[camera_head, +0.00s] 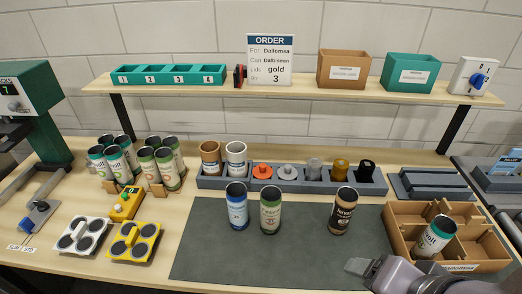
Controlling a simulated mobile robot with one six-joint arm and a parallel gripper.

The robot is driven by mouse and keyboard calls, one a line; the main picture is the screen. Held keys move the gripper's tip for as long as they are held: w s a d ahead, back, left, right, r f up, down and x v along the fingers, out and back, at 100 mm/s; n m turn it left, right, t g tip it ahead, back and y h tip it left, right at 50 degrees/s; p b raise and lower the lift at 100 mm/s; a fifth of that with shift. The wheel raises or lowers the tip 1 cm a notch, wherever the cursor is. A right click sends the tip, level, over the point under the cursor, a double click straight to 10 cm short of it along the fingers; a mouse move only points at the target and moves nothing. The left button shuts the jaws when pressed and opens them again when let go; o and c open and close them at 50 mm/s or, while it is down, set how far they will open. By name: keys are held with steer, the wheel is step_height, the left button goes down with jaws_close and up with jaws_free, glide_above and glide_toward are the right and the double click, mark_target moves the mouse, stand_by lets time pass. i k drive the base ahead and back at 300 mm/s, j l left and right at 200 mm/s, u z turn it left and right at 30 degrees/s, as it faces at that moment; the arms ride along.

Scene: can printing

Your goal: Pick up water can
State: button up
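An open can with a blue and white label (238,212) stands upright on the dark grey mat (210,250); its label is too small to read, so I cannot confirm that it is the water can. A green-labelled can (270,213) stands just right of it. A dark brown can (343,215) stands further right on the mat. My gripper (362,266) is at the bottom right, over the mat's front right corner and apart from these cans. Its fingers are partly cut off and hidden, so its opening does not show.
A cardboard box with dividers (480,246) holds a tilted teal-labelled can (434,237) at the right. A grey rack (210,183) with two cans and several coloured lids stands behind the mat. More cans (165,167) and yellow and white trays (133,242) fill the left.

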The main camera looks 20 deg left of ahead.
mark_target(236, 191)
steer(key=u, duration=1.25)
steer(key=i+j+z, duration=0.65)
steer(key=j+z, duration=0.15)
steer(key=j, duration=0.2)
